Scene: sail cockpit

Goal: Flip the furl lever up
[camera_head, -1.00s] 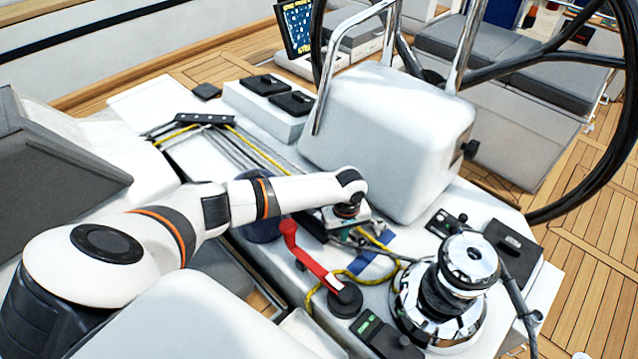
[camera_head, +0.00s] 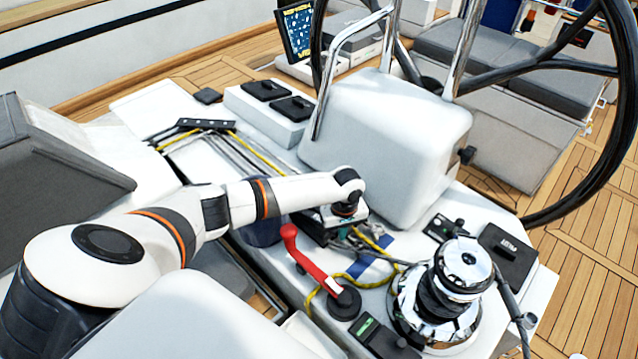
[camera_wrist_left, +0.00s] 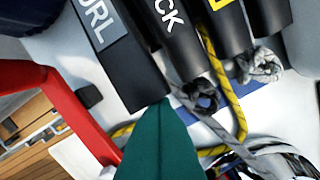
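The furl lever (camera_wrist_left: 122,62) is a black lever with a grey label whose visible letters read "URL", at the upper left of the left wrist view. It lies along a row of similar black levers. My left gripper shows as a teal wedge (camera_wrist_left: 163,125) below the lever's end; its fingers look closed together and empty. Its tip is close to that end; I cannot tell whether they touch. In the head view the left gripper (camera_head: 344,230) points down over the lever bank, and my wrist hides most of the levers. My right gripper is not in view.
A red winch handle (camera_head: 311,264) stands close to my left gripper. Yellow rope (camera_head: 372,281) and grey lines run beside it. A chrome winch (camera_head: 455,290) is at the right, a white pedestal (camera_head: 390,140) behind. Another black lever (camera_wrist_left: 182,40) adjoins the furl lever.

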